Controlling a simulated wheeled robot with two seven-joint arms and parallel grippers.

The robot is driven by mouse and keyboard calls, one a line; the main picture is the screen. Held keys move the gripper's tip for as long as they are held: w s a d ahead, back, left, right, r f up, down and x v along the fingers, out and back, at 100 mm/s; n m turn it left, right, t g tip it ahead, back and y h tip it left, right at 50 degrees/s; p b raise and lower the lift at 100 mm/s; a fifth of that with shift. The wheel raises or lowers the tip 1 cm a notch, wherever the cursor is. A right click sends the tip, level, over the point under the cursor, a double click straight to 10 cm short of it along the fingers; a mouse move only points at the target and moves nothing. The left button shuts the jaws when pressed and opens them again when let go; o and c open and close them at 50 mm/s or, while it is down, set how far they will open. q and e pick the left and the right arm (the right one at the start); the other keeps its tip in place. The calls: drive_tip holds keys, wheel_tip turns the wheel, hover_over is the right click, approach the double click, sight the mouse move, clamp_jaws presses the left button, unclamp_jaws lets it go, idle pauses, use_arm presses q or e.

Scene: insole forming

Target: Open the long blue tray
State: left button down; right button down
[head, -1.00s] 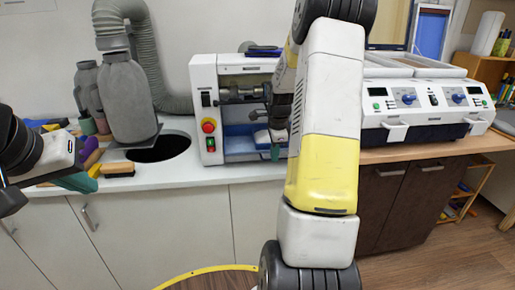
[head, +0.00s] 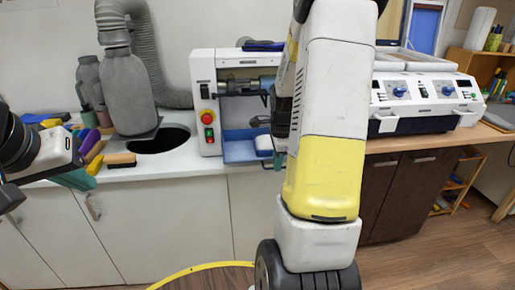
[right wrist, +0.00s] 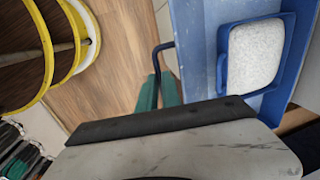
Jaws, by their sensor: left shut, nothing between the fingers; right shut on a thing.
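The long blue tray (head: 240,152) sticks out from the lower opening of the white machine (head: 203,120). It also shows in the right wrist view (right wrist: 194,40), with a white rough-topped block in a dark blue frame (right wrist: 256,54) in it. My right gripper (head: 279,160) is at the tray's front right, partly hidden by my forearm. My left gripper (head: 76,179) is shut and empty, above the counter's left front edge.
Brushes (head: 119,160) lie on the white counter beside a dark round hole (head: 165,140) and a grey hose. A two-panel machine (head: 425,97) stands to the right. A yellow-rimmed round thing (right wrist: 88,50) is below.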

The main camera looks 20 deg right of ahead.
drive_tip(key=shift+s+a, duration=0.2)
drive_tip(key=shift+s, duration=0.45)
drive_tip(key=c, duration=1.8)
unclamp_jaws()
drive_tip(key=r, duration=0.2)
drive_tip(key=s+r, duration=0.1)
drive_tip(key=r, duration=0.4)
drive_tip(key=shift+s+a+r, duration=0.15)
drive_tip(key=shift+s+r, duration=0.05)
drive_tip(key=shift+r, duration=0.2)
